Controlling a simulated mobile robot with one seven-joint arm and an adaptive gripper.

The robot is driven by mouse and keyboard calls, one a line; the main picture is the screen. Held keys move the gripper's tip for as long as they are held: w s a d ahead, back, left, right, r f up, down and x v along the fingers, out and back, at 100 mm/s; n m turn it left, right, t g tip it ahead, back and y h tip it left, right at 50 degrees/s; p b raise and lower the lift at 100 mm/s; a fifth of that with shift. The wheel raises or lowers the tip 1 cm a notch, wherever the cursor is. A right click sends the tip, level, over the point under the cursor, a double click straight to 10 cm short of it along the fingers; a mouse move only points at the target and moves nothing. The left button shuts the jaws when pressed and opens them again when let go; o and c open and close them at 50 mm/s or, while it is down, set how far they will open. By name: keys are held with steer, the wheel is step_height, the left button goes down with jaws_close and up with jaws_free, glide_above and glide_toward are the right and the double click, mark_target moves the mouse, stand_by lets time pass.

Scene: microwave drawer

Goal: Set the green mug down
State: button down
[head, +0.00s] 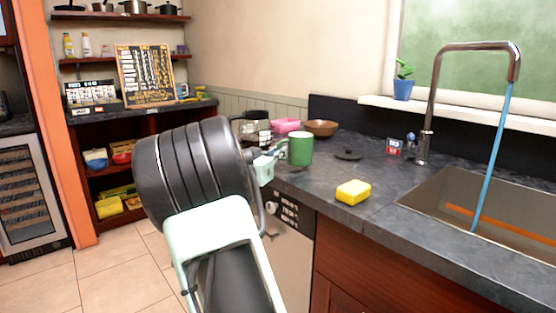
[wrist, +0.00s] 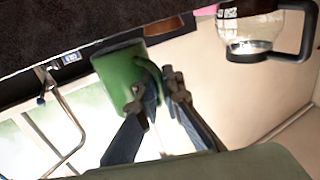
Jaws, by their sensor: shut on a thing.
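The green mug (head: 300,148) appears upright at the counter's left part in the head view. My gripper (head: 277,158) is at its left side. In the wrist view, which is turned roughly upside down, my gripper (wrist: 163,92) is shut on the handle of the mug (wrist: 120,78). The dark countertop (head: 325,184) is below the mug. I cannot tell whether the mug's base touches it or hangs just above. My arm hides part of the counter's left end in the head view.
A glass coffee pot (head: 256,130), pink bowl (head: 286,126) and brown bowl (head: 320,128) stand behind the mug. A black lid (head: 348,154) lies to its right, and a yellow sponge (head: 353,192) is nearer the front. The sink (head: 470,205) is at right.

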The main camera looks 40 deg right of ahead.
steer(key=shift+f, duration=0.8)
steer(key=shift+f, duration=0.1)
steer(key=c, duration=2.1)
jaws_free()
steer(key=v, duration=1.2)
